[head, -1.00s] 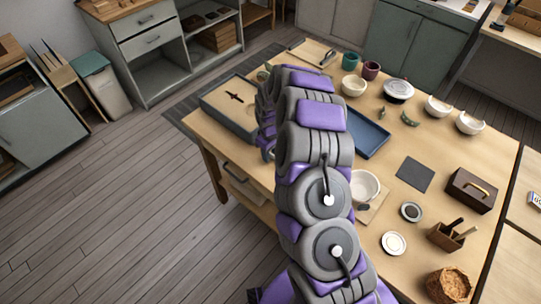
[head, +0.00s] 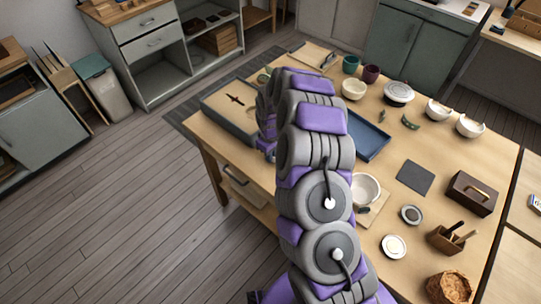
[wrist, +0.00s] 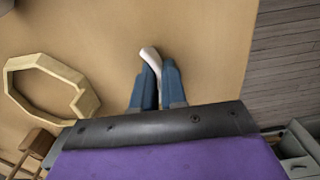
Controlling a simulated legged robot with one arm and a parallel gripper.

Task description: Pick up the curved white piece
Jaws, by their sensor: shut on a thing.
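The curved white piece (wrist: 151,57) shows in the wrist view between the blue-grey fingertips of my gripper (wrist: 158,78). My gripper is shut on it, and its upper end sticks out past the fingertips. In the head view my own arm hides the gripper and the piece. A tan surface lies beyond the fingertips in the wrist view; I cannot tell whether the piece touches it.
A pale wooden ring-like piece (wrist: 50,85) lies left of my gripper. In the head view, a grey tray (head: 232,122) and a blue tray (head: 371,141) flank my arm. Bowls (head: 354,89), a dark box (head: 472,191) and a brush holder (head: 446,241) stand on the table.

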